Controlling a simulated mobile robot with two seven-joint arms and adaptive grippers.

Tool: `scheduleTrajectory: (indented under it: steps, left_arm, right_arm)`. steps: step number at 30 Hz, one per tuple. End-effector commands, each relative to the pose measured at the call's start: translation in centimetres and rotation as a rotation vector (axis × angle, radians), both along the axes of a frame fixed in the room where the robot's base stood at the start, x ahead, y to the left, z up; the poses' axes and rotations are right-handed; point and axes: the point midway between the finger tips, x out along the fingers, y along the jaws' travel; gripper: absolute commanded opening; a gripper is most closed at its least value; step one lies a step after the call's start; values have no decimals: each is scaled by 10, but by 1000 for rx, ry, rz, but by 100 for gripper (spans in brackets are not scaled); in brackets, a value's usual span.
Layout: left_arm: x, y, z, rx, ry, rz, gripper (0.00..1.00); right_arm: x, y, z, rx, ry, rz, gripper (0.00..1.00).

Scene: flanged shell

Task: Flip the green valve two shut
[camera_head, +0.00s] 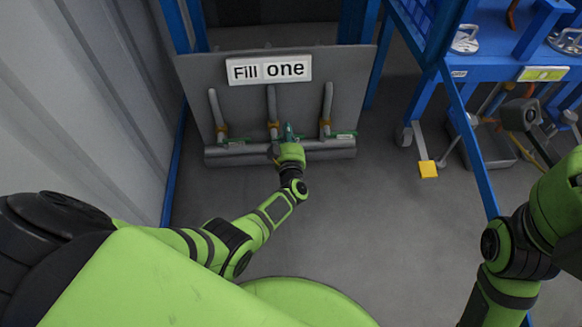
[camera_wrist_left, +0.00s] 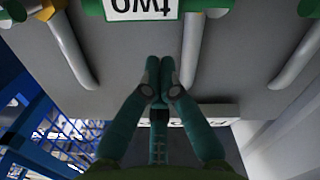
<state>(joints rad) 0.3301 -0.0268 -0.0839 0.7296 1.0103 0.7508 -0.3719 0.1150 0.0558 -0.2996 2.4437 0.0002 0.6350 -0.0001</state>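Three grey pipes with brass-coloured valves and green handles stand on a grey panel (camera_head: 240,100) in the head view. The middle valve (camera_head: 273,126) is partly hidden by my left gripper (camera_head: 288,130), which reaches to the panel just right of the middle pipe. In the left wrist view a green part with an upside-down "two" plate (camera_wrist_left: 142,9) is cut off by the top edge. My left gripper also shows there (camera_wrist_left: 160,66), its fingertips together with nothing visible between them. The tips appear below the plate, apart from it in the picture. My right gripper is out of view.
The left valve handle (camera_head: 235,141) and right valve handle (camera_head: 345,135) flank the middle one. A "Fill one" sign (camera_head: 269,69) is above. A corrugated wall (camera_head: 100,100) is at left, a blue rack (camera_head: 470,75) at right. The floor between is clear.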

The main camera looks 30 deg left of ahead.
Motion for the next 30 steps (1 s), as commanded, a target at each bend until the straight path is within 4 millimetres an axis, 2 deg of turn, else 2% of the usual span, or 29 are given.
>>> scheduleTrajectory:
  steps: [5,10,18,26,27,28,30]
  left_arm:
    - [-12,17,7,-263,-163,-5,0]
    - [-21,31,6,-488,-298,-7,0]
    - [-32,49,-1,-768,-466,-9,0]
    - [-39,60,-5,-935,-570,-8,0]
    - [-40,62,-4,-957,-582,-7,0]
    - [-47,68,6,-952,-575,1,0]
    - [-58,78,7,-952,-573,2,0]
  right_arm:
    - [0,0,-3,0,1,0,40]
    - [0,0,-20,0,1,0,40]
    - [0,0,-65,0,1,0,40]
    - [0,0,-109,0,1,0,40]
    - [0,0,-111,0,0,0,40]
    - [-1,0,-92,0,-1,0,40]
    - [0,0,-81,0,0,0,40]
